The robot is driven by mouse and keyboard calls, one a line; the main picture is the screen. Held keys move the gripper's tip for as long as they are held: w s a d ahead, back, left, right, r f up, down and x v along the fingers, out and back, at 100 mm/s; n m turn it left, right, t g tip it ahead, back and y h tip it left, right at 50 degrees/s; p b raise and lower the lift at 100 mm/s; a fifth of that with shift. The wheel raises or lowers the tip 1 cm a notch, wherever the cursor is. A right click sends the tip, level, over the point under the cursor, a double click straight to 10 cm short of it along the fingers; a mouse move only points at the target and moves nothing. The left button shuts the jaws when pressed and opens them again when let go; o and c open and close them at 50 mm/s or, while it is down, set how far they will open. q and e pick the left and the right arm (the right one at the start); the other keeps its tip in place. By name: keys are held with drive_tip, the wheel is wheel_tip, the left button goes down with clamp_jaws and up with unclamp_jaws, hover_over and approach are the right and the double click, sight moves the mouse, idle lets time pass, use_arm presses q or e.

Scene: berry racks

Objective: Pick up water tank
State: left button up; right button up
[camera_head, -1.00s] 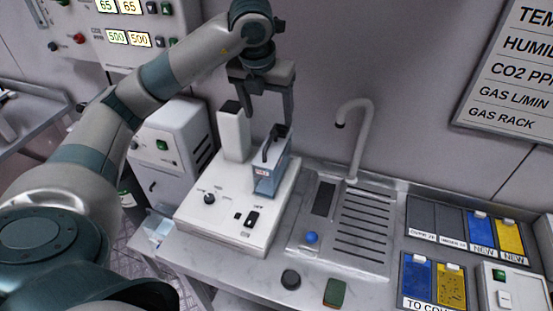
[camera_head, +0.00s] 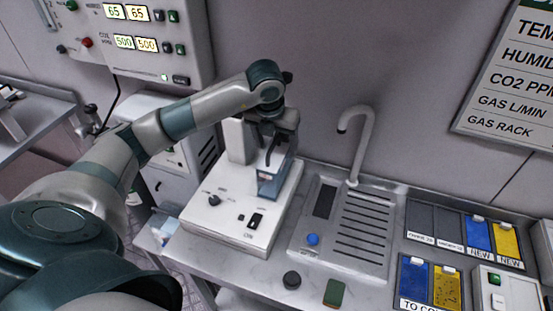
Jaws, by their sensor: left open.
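My right gripper is not in view.
A sink with a drain grille (camera_head: 365,228) and a curved tap (camera_head: 362,140) is right of the machine. Blue and yellow cards (camera_head: 479,237) stand in slots at right.

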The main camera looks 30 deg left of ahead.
use_arm(q)
drive_tip(key=shift+w+f, duration=0.1)
drive_tip(key=shift+f, duration=0.2)
drive_tip(key=shift+f+p, duration=0.55)
drive_tip(key=shift+p, duration=0.15)
drive_tip(key=p+x, duration=0.2)
drive_tip(key=x, duration=0.1)
drive_tip(key=shift+f, duration=0.6)
drive_tip(key=c, duration=1.3)
